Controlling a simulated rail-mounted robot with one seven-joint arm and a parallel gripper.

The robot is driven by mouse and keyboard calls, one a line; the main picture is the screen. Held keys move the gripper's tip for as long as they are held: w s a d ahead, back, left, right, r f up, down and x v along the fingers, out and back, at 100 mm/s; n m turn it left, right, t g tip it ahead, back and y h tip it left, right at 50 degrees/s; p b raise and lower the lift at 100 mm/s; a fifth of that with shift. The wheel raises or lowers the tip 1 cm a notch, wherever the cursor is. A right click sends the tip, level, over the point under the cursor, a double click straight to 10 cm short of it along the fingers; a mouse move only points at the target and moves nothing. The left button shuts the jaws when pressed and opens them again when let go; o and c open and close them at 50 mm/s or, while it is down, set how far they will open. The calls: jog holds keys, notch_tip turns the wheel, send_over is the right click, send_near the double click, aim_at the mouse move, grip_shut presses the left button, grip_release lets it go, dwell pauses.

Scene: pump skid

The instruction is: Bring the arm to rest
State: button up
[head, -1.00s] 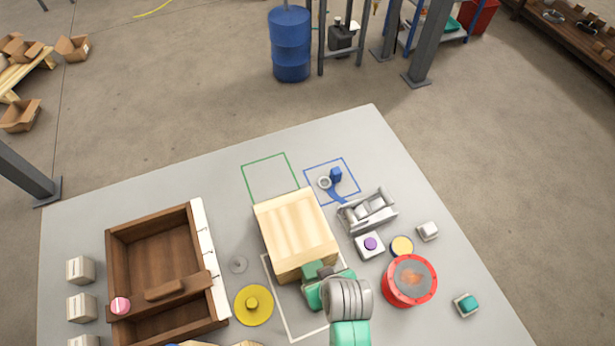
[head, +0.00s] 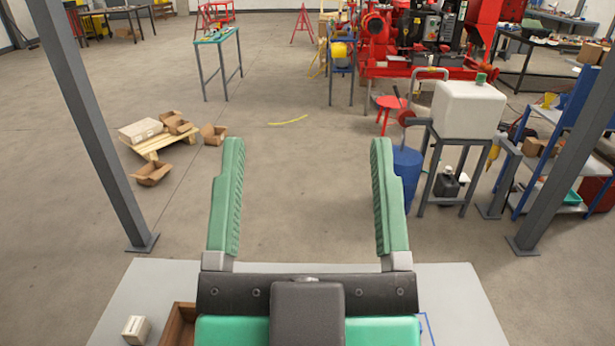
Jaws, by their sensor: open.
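My gripper (head: 308,195) is large and close in the head view, with its two green ribbed fingers spread wide apart. It is open, and nothing is between the fingers; only the concrete floor shows behind them. The gripper's dark body and my green arm cover most of the grey worktable (head: 470,300). The fingers point away from me, beyond the table's far edge in the picture.
A small pale box (head: 136,329) and part of a brown wooden tray (head: 180,325) show at the table's left. Grey posts stand left (head: 95,130) and right (head: 565,150). A blue drum (head: 408,175) and a white tank (head: 467,108) stand behind. Floor beyond the table is mostly clear.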

notch_tip(320, 180, up, 33)
jog(key=p, duration=3.2)
jog(key=shift+f, duration=0.15)
jog(key=shift+a, duration=0.1)
